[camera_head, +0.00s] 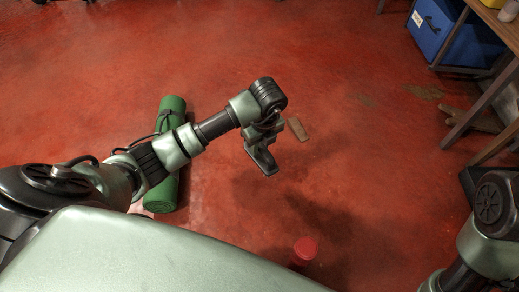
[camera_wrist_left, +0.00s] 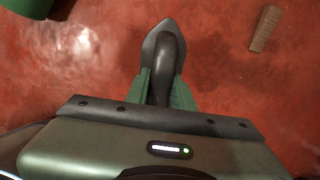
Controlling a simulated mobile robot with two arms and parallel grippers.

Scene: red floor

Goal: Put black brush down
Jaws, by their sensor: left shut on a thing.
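My left gripper (camera_head: 257,141) is shut on the black brush (camera_head: 263,161) and holds it in front of me over the red floor. In the left wrist view the dark brush (camera_wrist_left: 164,42) points away from me, with a rounded grip and a wider, flat grey part around it. The green fingers of the left gripper (camera_wrist_left: 168,88) sit on either side of its near end. The brush appears above the floor; I cannot tell the exact height. My right arm shows at the lower right of the head view, but its gripper is out of frame.
A small brown block (camera_head: 298,130) lies on the floor just beyond the gripper. A green roll (camera_head: 172,108) lies at left, partly behind my left arm. A blue box (camera_head: 433,32) and tables are at right. Floor farther ahead is clear.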

